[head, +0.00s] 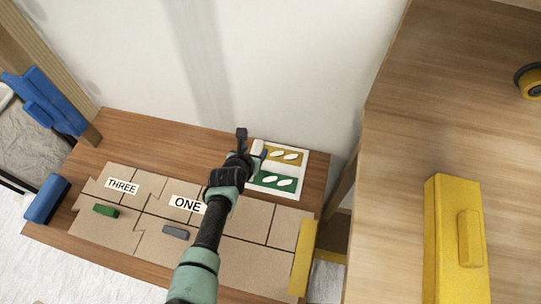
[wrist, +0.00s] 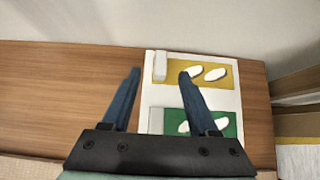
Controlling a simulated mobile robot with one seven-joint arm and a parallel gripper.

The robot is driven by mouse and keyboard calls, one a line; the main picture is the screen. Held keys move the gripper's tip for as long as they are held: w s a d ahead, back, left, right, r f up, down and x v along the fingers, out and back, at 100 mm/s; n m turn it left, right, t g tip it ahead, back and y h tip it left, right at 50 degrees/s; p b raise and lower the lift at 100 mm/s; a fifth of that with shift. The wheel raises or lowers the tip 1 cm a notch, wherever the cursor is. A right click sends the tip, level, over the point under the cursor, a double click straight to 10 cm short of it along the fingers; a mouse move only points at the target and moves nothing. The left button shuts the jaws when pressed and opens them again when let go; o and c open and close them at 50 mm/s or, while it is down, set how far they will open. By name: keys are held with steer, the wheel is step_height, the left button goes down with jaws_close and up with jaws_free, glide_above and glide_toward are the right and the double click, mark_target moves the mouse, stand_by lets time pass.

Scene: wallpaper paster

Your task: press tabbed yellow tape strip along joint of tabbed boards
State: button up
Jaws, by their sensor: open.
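A yellow strip (head: 286,157) with white ovals lies on a white sheet (head: 301,175) at the back right of the table. In the wrist view the yellow strip (wrist: 222,72) has a pale upright tab (wrist: 160,66) at its left end. My gripper (head: 250,147) is over the sheet's left edge. In the wrist view its fingers (wrist: 160,74) are apart, with the pale tab between or just beyond their tips; contact cannot be told. Brown boards (head: 262,222) lie in front, with a green tab (head: 106,210) and a grey tab (head: 175,232). My arm hides part of them.
A green strip (head: 272,181) lies below the yellow one. A yellow bar (head: 302,258) edges the boards at right. A blue block (head: 46,198) is at left. A large yellow block (head: 440,240) lies on the right-hand wooden surface. The wall stands close behind the table.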

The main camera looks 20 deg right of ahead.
mark_target(259, 145)
steer(key=shift+w+d+f+b, duration=0.3)
steer(key=shift+w+f+b, duration=0.05)
steer(key=shift+w+f, duration=0.15)
steer(key=b+x, duration=0.4)
steer(key=shift+f+b, duration=0.2)
steer(key=shift+b, duration=0.2)
steer(key=shift+w+d+f+b, duration=0.15)
steer(key=shift+w+d+b, duration=0.15)
steer(key=shift+b, duration=0.1)
jaws_close()
